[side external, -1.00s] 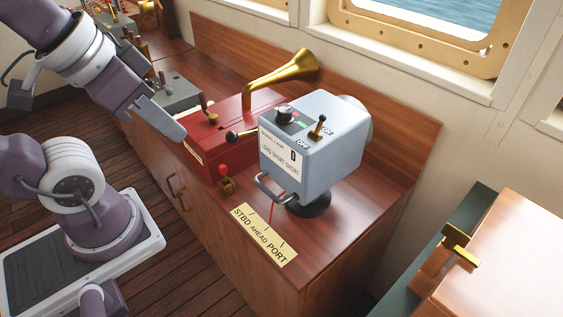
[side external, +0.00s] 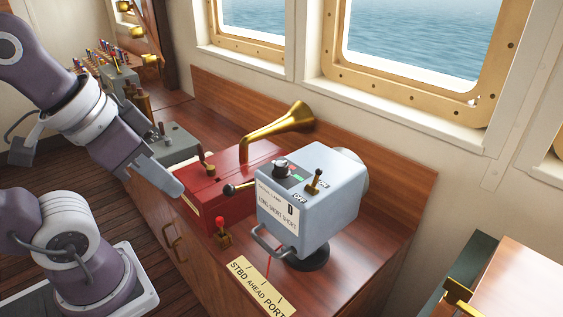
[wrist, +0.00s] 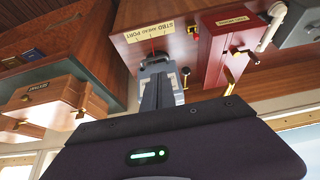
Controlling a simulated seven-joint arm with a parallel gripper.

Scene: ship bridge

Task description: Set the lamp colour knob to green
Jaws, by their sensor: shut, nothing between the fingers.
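The signal lamp (side external: 310,205) is a pale blue-grey box on a dark round foot, on the wooden console. Its black colour knob (side external: 280,166) sits on the top face beside small coloured marks, a green one (side external: 297,178) among them. Which mark the knob points to is too small to tell. My gripper (side external: 178,190) is shut and empty, left of the lamp and over the near edge of the red box. In the wrist view the lamp (wrist: 155,66) shows partly beyond my shut fingers (wrist: 158,92), and its knob cannot be made out.
The red box (side external: 225,180) with a brass horn (side external: 290,122) stands left of the lamp. A red-tipped lever (side external: 221,228) and a STBD/PORT plate (side external: 258,287) are in front. A toggle switch (side external: 315,181) stands on the lamp top. Windows are behind.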

